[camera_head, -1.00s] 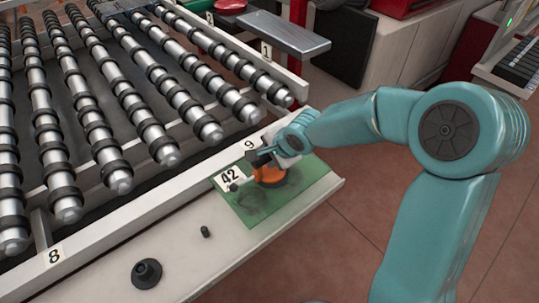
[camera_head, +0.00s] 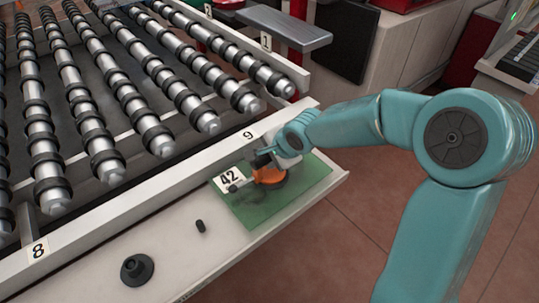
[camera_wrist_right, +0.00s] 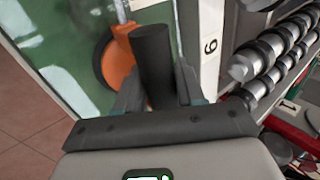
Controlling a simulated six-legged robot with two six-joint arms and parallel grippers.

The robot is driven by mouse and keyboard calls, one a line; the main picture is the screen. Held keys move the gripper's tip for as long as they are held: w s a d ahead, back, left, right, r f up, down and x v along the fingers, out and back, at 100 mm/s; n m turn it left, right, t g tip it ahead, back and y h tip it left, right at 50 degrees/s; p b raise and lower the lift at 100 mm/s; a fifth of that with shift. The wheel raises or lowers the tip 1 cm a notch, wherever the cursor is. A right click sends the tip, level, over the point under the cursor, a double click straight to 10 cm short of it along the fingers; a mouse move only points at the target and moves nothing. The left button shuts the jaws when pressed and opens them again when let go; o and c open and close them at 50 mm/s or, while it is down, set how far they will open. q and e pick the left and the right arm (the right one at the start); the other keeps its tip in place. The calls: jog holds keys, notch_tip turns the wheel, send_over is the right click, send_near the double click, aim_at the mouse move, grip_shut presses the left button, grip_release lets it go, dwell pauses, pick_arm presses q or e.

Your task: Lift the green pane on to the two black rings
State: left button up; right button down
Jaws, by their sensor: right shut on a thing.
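The green pane (camera_head: 241,209), with a "42" label, is at the right end of a white ledge; I cannot tell if it touches. An orange suction lifter (camera_head: 268,177) sits on it. My right gripper (camera_head: 265,160) is over the pane. In the right wrist view my gripper (camera_wrist_right: 158,88) is shut on the lifter's black handle (camera_wrist_right: 153,55), with the orange disc (camera_wrist_right: 116,60) and the pane (camera_wrist_right: 60,45) beyond. Black rings (camera_head: 158,138) ring the silver rollers behind the ledge; which two are meant is unclear. My left gripper is out of view.
The white ledge (camera_head: 180,262) carries a black stepped knob (camera_head: 137,268) and a small black peg (camera_head: 200,226). A raised rail (camera_head: 110,215) labelled 8 and 9 stands between ledge and rollers. A grey plate (camera_head: 285,30) is behind. Tiled floor (camera_head: 330,240) lies open at right.

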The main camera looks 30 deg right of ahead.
jog(key=shift+w+f+b, duration=0.1)
jog(key=shift+f+b, duration=0.15)
jog(key=shift+b, duration=0.4)
dwell(0.8)
jog(key=c, duration=0.6)
grip_release()
jog(key=shift+s+f, duration=0.2)
jog(key=shift+f, duration=0.05)
jog(key=v, duration=1.6)
jog(key=shift+r+p, duration=0.35)
jog(key=shift+p, duration=0.05)
jog(key=shift+s, duration=0.1)
